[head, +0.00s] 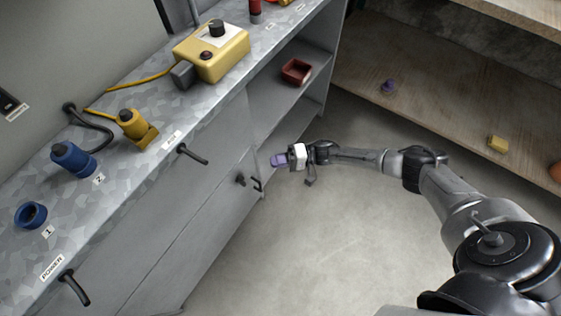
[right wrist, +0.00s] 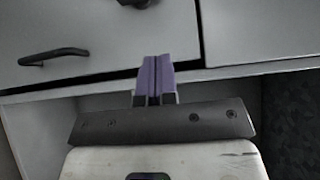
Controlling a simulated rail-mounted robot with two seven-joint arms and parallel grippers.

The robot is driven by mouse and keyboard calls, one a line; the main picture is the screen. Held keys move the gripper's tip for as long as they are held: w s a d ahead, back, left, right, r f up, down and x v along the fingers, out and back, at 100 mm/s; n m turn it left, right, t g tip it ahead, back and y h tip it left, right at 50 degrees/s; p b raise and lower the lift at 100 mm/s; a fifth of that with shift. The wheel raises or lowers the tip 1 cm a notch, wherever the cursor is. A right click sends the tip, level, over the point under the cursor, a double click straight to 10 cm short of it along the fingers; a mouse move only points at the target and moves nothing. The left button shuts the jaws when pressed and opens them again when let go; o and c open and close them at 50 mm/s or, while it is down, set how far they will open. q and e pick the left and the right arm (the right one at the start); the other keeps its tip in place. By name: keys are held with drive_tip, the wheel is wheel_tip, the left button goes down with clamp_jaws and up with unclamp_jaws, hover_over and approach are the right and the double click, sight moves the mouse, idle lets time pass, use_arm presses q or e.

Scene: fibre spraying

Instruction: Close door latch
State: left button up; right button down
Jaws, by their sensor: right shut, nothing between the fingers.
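The grey cabinet doors (head: 205,205) under the workbench carry dark fittings. A small black knob (head: 240,180) and a bent black latch piece (head: 257,184) sit close together near the right end. My right gripper (head: 279,160), with purple fingertips, is just right of them and apart from them in the head view. In the right wrist view its fingers (right wrist: 155,80) are shut with nothing between them, in front of the lower edge of the grey front. A dark bar handle (right wrist: 53,56) lies to their left and a dark knob (right wrist: 138,2) above. My left gripper is out of view.
The workbench (head: 120,190) holds a yellow control box (head: 212,50), a blue bottle-like part (head: 73,160), a yellow part (head: 133,124) and a blue ring (head: 31,214). Dark handles (head: 193,155) stick out from the front. An open shelf holds a red tray (head: 296,71). The floor (head: 310,240) is clear.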

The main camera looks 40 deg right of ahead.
sight(240, 176)
drive_tip(key=b+x, duration=0.2)
drive_tip(key=x, duration=0.4)
drive_tip(key=shift+w+a, duration=0.1)
drive_tip(key=shift+a, duration=0.15)
drive_tip(key=shift+s+a+b, duration=0.15)
drive_tip(key=shift+s+a, duration=0.05)
drive_tip(key=shift+a, duration=0.3)
drive_tip(key=shift+s+a+b, duration=0.15)
drive_tip(key=shift+s+a, duration=0.05)
drive_tip(key=shift+a, duration=0.25)
drive_tip(key=shift+s+a, duration=0.25)
drive_tip(key=shift+a, duration=0.5)
